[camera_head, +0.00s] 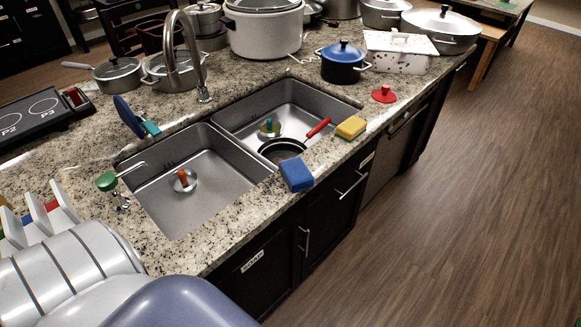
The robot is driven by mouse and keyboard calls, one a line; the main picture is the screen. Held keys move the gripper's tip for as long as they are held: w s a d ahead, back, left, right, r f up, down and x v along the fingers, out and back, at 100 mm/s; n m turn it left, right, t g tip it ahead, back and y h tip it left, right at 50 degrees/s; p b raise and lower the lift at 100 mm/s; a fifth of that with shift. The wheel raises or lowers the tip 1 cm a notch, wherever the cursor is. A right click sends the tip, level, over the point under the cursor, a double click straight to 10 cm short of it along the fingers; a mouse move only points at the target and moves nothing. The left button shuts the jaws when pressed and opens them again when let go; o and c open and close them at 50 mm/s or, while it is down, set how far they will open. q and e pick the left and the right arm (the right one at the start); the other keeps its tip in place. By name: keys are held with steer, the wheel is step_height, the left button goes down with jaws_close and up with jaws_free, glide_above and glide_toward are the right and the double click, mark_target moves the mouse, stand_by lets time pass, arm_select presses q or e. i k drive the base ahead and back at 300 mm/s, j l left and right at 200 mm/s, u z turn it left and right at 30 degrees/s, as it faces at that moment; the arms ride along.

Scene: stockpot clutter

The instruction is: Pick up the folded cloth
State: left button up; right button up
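A small blue block-like piece (297,174), possibly the folded cloth, lies on the front counter edge by the double sink. It looks soft and flat-sided, but I cannot tell for sure whether it is cloth or a sponge. A yellow piece with a green side (350,127), which looks like a sponge, lies farther right along the same edge. Neither my left nor my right gripper can be made out in the head view, and nothing is touching the blue piece.
The double sink (190,195) holds a pan (282,150) with a red handle. A blue pot (343,62), a red lid (383,94) and several larger pots stand behind. Large grey rounded shapes (75,265) fill the lower left. Open floor (450,200) lies right.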

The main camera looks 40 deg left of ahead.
mark_target(297, 176)
steer(key=i+u, duration=0.1)
steer(key=u, duration=1.6)
steer(key=l+u, duration=0.45)
steer(key=i+l+u, duration=0.1)
steer(key=l+u, duration=0.2)
steer(key=u, duration=0.2)
steer(key=l+u, duration=0.45)
steer(key=k+l+u, duration=0.15)
steer(key=u, duration=0.35)
steer(key=l, duration=0.1)
